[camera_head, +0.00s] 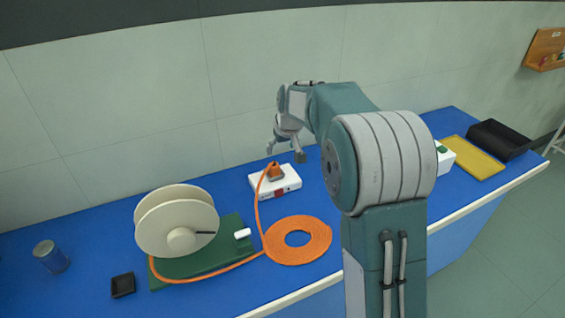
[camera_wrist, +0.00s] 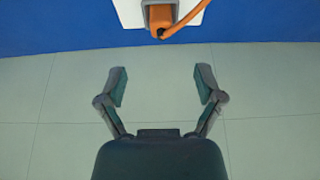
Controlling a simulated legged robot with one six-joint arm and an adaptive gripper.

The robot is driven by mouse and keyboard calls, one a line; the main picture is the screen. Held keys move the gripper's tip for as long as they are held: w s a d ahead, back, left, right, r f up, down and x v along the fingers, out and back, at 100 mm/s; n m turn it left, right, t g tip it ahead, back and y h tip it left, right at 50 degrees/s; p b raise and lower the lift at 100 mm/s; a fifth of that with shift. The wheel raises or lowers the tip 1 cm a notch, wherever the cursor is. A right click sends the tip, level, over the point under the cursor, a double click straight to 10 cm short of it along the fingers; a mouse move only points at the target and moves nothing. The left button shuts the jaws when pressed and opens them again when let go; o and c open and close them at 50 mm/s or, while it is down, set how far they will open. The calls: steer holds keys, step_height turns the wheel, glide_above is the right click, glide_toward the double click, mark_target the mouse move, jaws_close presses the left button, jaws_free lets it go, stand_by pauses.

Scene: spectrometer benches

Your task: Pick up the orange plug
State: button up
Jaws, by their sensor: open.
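The orange plug (camera_head: 275,173) sits on a white box (camera_head: 289,182) on the blue bench, with its orange cable (camera_head: 257,215) running down to a flat coil (camera_head: 321,243). In the wrist view the plug (camera_wrist: 161,14) shows at the top edge, partly cut off, with the cable bending to the right. My gripper (camera_head: 286,156) is open and empty, above and slightly right of the plug in the head view. In the wrist view its two fingers (camera_wrist: 160,85) are spread apart with only wall between them, and the plug is beyond the fingertips.
A cream cable reel (camera_head: 160,222) stands on a green board (camera_head: 200,262) at left. A yellow tray (camera_head: 471,158) and a black bin (camera_head: 499,140) are at right. The wall is close behind.

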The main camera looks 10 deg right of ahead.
mark_target(274, 165)
steer(key=x, duration=0.6)
steer(key=shift+w+a+f, duration=0.15)
steer(key=shift+w+a, duration=0.05)
steer(key=shift+w, duration=0.35)
steer(key=shift+w+d+f, duration=0.15)
steer(key=shift+w+f, duration=0.05)
steer(key=shift+f, duration=0.35)
steer(key=x, duration=0.3)
steer(key=shift+f, duration=0.35)
steer(key=shift+w+a+f, duration=0.2)
steer(key=shift+a+f, duration=0.1)
steer(key=shift+f, duration=0.05)
steer(key=shift+a, duration=0.1)
steer(key=shift+c, duration=0.3)
jaws_close()
